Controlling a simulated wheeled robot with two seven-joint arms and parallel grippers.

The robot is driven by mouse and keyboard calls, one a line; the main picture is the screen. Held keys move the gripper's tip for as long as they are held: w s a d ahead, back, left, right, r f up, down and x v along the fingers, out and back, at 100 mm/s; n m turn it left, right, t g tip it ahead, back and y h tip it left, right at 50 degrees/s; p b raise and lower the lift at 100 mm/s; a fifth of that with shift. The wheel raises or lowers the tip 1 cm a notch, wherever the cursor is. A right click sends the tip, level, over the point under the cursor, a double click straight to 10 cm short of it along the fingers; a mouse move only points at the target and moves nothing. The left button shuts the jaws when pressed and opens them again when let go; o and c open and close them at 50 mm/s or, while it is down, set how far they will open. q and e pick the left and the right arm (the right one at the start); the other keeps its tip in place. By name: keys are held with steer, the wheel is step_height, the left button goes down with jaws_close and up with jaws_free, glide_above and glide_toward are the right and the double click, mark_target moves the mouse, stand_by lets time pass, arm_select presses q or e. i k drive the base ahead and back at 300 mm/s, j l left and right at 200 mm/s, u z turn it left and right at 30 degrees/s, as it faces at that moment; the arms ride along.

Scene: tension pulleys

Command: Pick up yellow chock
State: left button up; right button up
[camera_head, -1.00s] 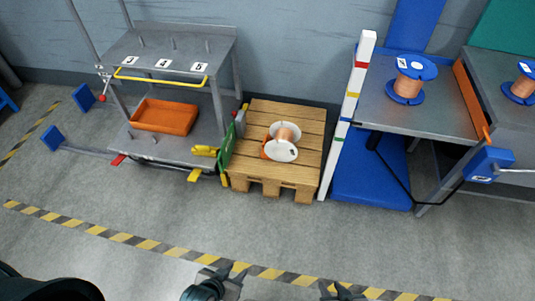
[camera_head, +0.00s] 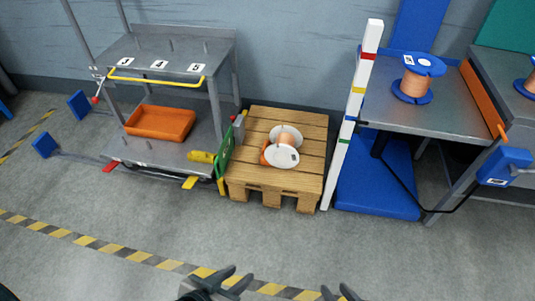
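Two yellow pieces show by the grey cart, and I cannot tell for sure which is the chock. One is a flat yellow piece (camera_head: 190,182) low at the cart's front right corner, near the floor. The other is a rounded yellow piece (camera_head: 201,157) at the right end of the lower shelf. My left gripper (camera_head: 241,272) is at the bottom edge, well in front of both, with its fingers apart and nothing between them. My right gripper (camera_head: 336,289) is further right at the bottom edge, partly cut off, its fingertips apart and empty.
The grey cart (camera_head: 170,43) holds an orange bin (camera_head: 160,123). A wooden pallet (camera_head: 262,178) with a copper spool (camera_head: 283,152) stands right of it. A white striped post (camera_head: 352,115) and a bench (camera_head: 440,116) are further right. The floor in front is clear.

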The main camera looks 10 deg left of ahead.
mark_target(197, 156)
steer(key=i+j, duration=0.2)
steer(key=j, duration=0.2)
steer(key=i+j, duration=0.2)
steer(key=j, duration=0.2)
steer(key=i+j, duration=0.2)
steer(key=j, duration=0.2)
steer(key=i+j, duration=0.2)
steer(key=j, duration=0.25)
